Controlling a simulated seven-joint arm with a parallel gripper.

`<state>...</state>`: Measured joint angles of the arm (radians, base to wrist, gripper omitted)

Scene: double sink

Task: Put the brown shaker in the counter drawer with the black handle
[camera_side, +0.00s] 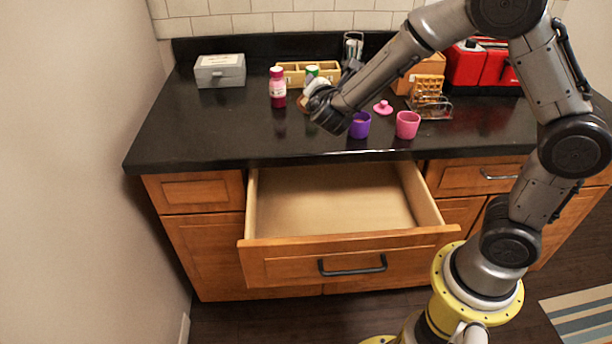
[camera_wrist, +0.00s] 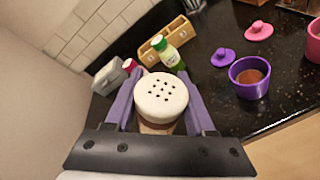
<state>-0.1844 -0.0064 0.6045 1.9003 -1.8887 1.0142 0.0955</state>
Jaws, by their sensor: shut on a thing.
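The brown shaker (camera_wrist: 161,97), with a white, perforated round top, is between the purple fingers of my gripper (camera_wrist: 158,90) in the wrist view. The gripper is shut on it. In the side view, the shaker (camera_side: 313,86) is mostly hidden behind my wrist, over the back middle of the counter. I cannot tell whether it touches the counter. The counter drawer (camera_side: 283,271) is pulled open below the counter's front edge. Its black handle (camera_side: 352,268) is on the front panel, and its visible inside is empty.
A pink-red bottle (camera_side: 277,88), a green-capped bottle (camera_wrist: 166,52) and a wooden box (camera_wrist: 184,29) stand near the gripper. A purple cup (camera_side: 360,125) and a pink cup (camera_side: 407,125) stand near the counter edge (camera_side: 220,160). A grey box (camera_side: 219,72) is at back left.

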